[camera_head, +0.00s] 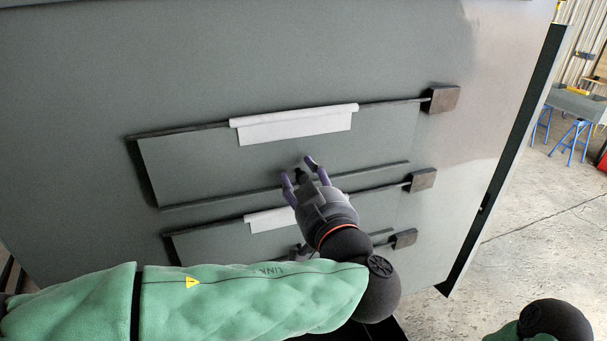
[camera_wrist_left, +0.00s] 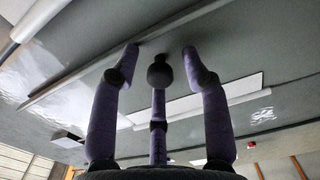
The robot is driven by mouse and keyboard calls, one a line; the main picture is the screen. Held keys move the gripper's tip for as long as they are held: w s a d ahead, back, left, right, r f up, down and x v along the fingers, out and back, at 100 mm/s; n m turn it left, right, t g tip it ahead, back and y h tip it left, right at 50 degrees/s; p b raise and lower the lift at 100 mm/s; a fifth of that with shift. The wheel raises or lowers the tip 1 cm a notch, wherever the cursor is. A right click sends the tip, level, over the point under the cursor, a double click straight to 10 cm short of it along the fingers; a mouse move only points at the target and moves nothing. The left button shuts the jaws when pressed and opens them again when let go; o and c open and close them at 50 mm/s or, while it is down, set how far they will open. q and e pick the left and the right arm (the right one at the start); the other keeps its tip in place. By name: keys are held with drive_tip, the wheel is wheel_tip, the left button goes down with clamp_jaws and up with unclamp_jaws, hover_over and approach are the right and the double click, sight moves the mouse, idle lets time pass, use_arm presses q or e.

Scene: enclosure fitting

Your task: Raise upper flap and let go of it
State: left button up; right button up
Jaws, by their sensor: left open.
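The upper flap (camera_head: 190,168) is a long grey panel on the front of a large grey enclosure in the head view. A rod runs along its top edge, with a white strip (camera_head: 295,125) at the middle. The flap looks lowered, roughly flush with the front. My left gripper (camera_head: 299,172) is open and empty in front of the flap, near its lower edge. In the left wrist view its fingers (camera_wrist_left: 160,60) are spread towards the grey surface with nothing between them; I cannot tell whether the tips touch. My right gripper is out of view.
A second flap (camera_head: 205,245) with a white strip lies below, partly hidden by my left arm. Dark blocks (camera_head: 440,98) stick out at the rods' right ends. Concrete floor (camera_head: 530,220) is open to the right, with a workbench (camera_head: 575,105) on blue trestles farther back.

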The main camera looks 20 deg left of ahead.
use_arm(q)
clamp_jaws()
